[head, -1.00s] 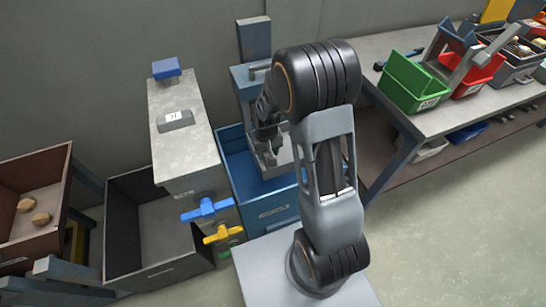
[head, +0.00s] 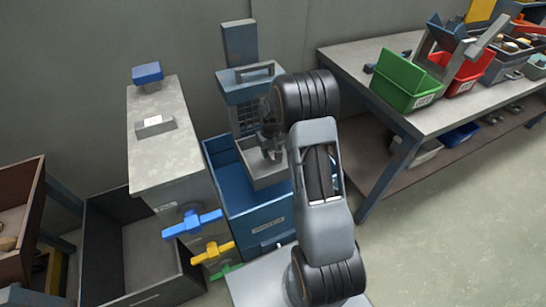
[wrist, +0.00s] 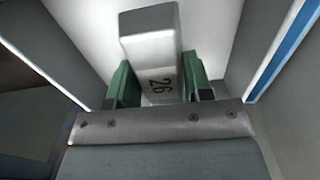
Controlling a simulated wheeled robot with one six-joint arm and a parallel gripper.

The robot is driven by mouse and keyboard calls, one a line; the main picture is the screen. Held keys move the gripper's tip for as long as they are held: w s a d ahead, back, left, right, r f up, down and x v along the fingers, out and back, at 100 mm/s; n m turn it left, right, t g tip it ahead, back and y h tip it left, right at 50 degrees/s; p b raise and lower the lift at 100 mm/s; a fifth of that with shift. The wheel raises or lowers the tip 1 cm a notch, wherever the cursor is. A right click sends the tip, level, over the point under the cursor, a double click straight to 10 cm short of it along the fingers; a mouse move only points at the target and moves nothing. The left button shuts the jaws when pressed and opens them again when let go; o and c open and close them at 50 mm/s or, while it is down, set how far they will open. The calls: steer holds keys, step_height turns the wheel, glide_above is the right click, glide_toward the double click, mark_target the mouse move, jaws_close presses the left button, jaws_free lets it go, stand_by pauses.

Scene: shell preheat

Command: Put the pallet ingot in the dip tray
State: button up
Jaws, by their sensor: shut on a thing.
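The ingot (wrist: 150,52) is a pale grey block marked "26". In the wrist view my gripper (wrist: 161,84) is shut on it, with a green finger on each side. Pale walls and a bright floor surround the ingot there. In the head view my gripper (head: 268,143) is lowered at a grey open tray (head: 267,181), which sits in the blue tank (head: 264,217). I take this to be the dip tray. The ingot cannot be made out in the head view, and I cannot tell whether it touches the tray floor.
A grey cabinet (head: 160,158) with blue, yellow and green valve handles stands left of the tank. A dark open bin (head: 138,250) and a brown crate (head: 20,215) are farther left. A workbench (head: 450,115) with green and red bins is at right. Open floor lies at lower right.

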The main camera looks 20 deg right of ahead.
steer(key=shift+w+d+f, duration=0.3)
steer(key=shift+w+f, duration=0.05)
steer(key=shift+f, duration=0.2)
steer(key=shift+w+d+f, duration=0.3)
steer(key=shift+w+f, duration=0.05)
steer(key=shift+f, duration=0.2)
steer(key=shift+f+b, duration=0.35)
steer(key=shift+f, duration=1.2)
steer(key=shift+f, duration=0.2)
steer(key=o, duration=1.3)
